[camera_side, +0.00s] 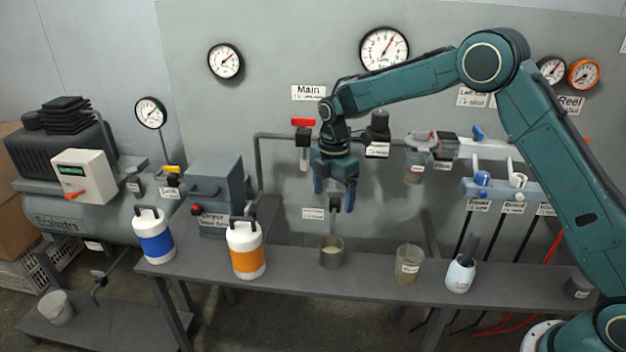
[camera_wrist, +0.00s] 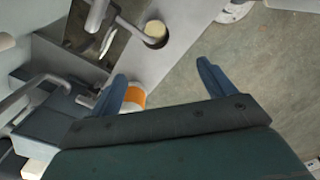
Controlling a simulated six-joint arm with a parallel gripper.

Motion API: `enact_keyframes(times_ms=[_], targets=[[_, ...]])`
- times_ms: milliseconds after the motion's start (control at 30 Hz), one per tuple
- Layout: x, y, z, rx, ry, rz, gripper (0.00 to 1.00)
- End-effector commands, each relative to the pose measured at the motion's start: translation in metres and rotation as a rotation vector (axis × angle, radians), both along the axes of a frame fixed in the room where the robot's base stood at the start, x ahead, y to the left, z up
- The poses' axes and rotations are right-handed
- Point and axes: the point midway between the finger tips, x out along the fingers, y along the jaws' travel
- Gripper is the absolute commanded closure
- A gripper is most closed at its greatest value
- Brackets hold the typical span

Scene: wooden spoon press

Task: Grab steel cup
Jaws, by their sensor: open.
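The steel cup (camera_side: 331,257) is a short grey metal cup with pale beige contents, upright on the grey bench below a wall spout. It also shows in the wrist view as a round cup (camera_wrist: 155,42) near the top middle, beyond the fingertips. My gripper (camera_side: 335,196) hangs above the cup with its blue fingers pointing down. The spout partly overlaps with the gripper in the side view.
On the grey bench (camera_side: 375,283), an orange-banded canister (camera_side: 247,259) and a blue-banded one (camera_side: 154,243) stand left of the cup. A translucent brown beaker (camera_side: 408,270) and a white jar (camera_side: 460,276) stand to its right. Wall pipes and a red-handled valve (camera_side: 303,122) are near my gripper.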

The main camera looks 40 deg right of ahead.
Motion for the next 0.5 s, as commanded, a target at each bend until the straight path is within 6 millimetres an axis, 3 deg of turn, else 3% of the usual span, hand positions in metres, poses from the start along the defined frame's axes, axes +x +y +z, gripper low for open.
enact_keyframes(times_ms=[200, 500], targets=[[0.01, 0.003, -0.026, 0.001, 0.025, 0.08, 0.18], [0.01, 0.003, -0.031, 0.001, 0.027, 0.089, 0.18]])
